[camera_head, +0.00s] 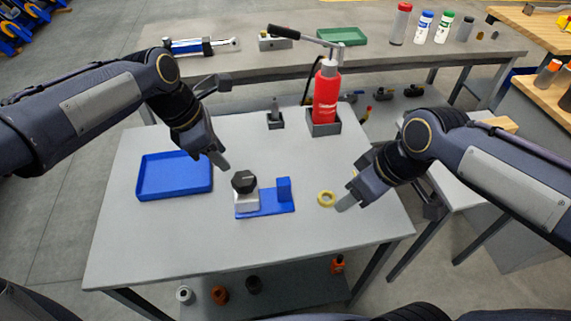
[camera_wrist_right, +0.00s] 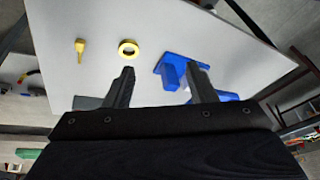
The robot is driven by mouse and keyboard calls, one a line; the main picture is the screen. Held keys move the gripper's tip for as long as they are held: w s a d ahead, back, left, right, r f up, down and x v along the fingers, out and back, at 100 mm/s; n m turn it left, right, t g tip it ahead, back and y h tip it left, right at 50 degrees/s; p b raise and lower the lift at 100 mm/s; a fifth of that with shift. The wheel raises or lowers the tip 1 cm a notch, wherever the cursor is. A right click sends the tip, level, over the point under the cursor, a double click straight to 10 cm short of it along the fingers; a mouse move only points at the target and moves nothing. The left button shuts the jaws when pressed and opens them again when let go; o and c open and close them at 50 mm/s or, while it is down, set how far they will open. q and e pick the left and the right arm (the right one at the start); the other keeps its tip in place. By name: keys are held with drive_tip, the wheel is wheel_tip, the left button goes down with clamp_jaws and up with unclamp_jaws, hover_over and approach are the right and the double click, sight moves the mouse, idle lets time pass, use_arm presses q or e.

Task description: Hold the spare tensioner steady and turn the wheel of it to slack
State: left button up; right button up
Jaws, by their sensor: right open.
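The spare tensioner sits on the grey table. It has a blue base (camera_head: 268,207) with a blue upright block (camera_head: 284,188), and a silver block (camera_head: 246,202) topped by a dark faceted wheel (camera_head: 244,181). My left gripper (camera_head: 218,159) hangs above and left of the wheel, apart from it; its opening cannot be made out. My right gripper (camera_head: 346,203) is right of the tensioner, near a yellow ring. In the right wrist view its fingers (camera_wrist_right: 160,75) are spread and empty, with the tensioner's blue part (camera_wrist_right: 172,75) beyond them; the wheel is not visible there.
A blue tray (camera_head: 174,194) lies at the left. The yellow ring (camera_head: 326,199) lies right of the tensioner and also shows in the right wrist view (camera_wrist_right: 120,47). A red bottle jack (camera_head: 326,98) and a small grey holder (camera_head: 275,120) stand behind. The table's front is clear.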

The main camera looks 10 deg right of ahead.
drive_tip(key=w+a+f+n+g+h, duration=0.1)
drive_tip(key=w+a+f+n+g, duration=0.1)
drive_tip(key=w+a+n, duration=0.5)
drive_tip(key=n+h, duration=0.2)
drive_tip(key=n, duration=0.3)
hover_over(287, 180)
wheel_tip(287, 180, down, 3)
drive_tip(key=shift+s+d+f+g, duration=0.1)
drive_tip(key=shift+s+f+g, duration=0.1)
drive_tip(key=shift+g, duration=0.2)
drive_tip(key=shift+w+f, duration=0.15)
drive_tip(key=shift+f, duration=0.15)
wheel_tip(287, 180, down, 7)
drive_tip(key=shift+f, duration=0.2)
clamp_jaws()
use_arm(q)
drive_tip(key=shift+o, duration=0.4)
